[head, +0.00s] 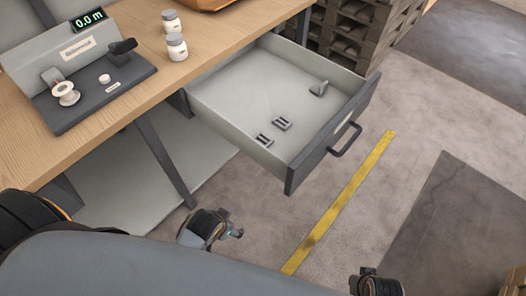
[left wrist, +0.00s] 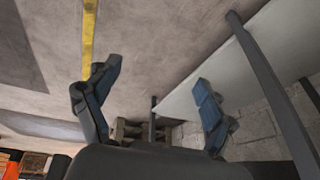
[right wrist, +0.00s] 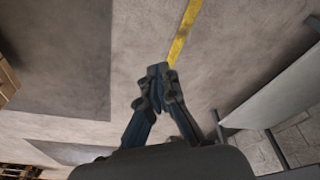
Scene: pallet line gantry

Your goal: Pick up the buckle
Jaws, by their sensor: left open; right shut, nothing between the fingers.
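The open drawer (head: 233,117) holds several small grey parts in the head view. Two dark slotted pieces, one (head: 264,140) near the front left and one (head: 282,123) just beyond it, look like buckles. A grey angled piece (head: 319,88) lies toward the far right corner. I cannot tell for certain which is the buckle. My left gripper (left wrist: 155,78) is open and empty, above the floor and outside the drawer. My right gripper (right wrist: 160,72) is shut and empty above the floor. Neither touches the drawer parts, and no part shows in the wrist views.
The wooden bench (head: 130,27) carries a dark device (head: 96,92) with a spool (head: 66,93), and two white jars (head: 176,46). The drawer juts out with a dark handle (head: 345,139). Stacked pallets (head: 355,32) stand behind. Floor around the yellow stripe (head: 340,203) is clear.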

